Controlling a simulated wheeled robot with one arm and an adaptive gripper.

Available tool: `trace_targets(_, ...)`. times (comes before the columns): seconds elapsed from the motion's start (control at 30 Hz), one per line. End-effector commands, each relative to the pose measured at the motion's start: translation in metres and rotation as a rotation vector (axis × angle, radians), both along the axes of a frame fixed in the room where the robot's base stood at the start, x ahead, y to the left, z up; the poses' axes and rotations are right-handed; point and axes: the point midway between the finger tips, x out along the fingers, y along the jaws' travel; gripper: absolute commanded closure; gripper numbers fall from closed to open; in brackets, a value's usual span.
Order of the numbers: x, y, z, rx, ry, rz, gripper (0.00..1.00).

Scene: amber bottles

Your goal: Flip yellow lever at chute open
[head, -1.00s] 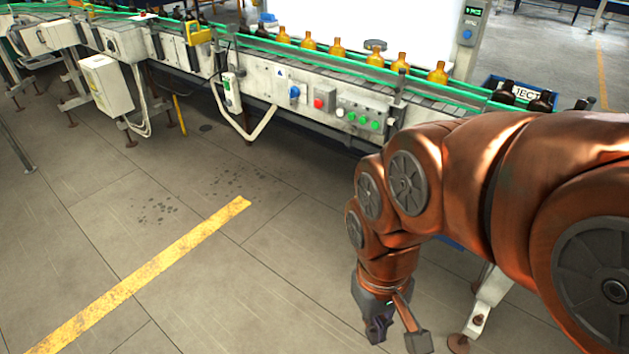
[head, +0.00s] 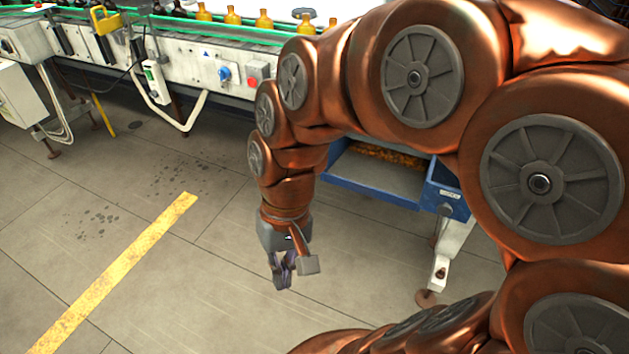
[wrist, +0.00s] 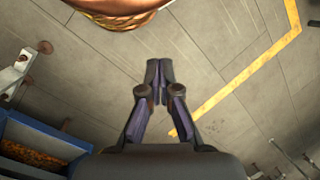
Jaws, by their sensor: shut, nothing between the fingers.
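My gripper (head: 283,272) hangs over the bare floor, pointing down, shut and empty. In the wrist view its fingertips (wrist: 158,70) meet above the floor. A yellow bracket-like part (head: 104,20) sits on the conveyor at the upper left of the head view. A thin yellow bar (head: 103,114) slants below the conveyor there. I cannot tell whether either is the lever. Both are well to the left of my gripper, not touching it. No chute is clearly recognisable. My arm hides part of the conveyor on the right.
The conveyor (head: 190,54) carries amber bottles (head: 264,20) across the back. A blue bin (head: 375,172) with amber pieces stands behind my arm and shows at lower left in the wrist view (wrist: 40,140). A grey box (head: 18,95) hangs at left. The floor with its yellow stripe (head: 120,270) is clear.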

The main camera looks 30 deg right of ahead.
Motion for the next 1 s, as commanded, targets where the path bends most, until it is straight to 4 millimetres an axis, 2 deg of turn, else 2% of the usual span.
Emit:
trace_targets(0.03,0.016,0.006,-0.009,0.042,0.012,-0.048,1.00)
trace_targets(0.3,0.097,0.024,-0.022,0.272,0.067,-0.329,1.00)
trace_targets(0.53,0.172,0.010,-0.037,0.466,0.133,-0.604,1.00)
trace_targets(0.67,0.215,-0.013,-0.049,0.575,0.174,-0.774,1.00)
trace_targets(0.77,0.246,-0.038,-0.061,0.657,0.207,-0.909,1.00)
trace_targets(0.87,0.274,-0.069,-0.077,0.737,0.242,-1.050,1.00)
trace_targets(1.0,0.309,-0.124,-0.106,0.848,0.288,-1.254,1.00)
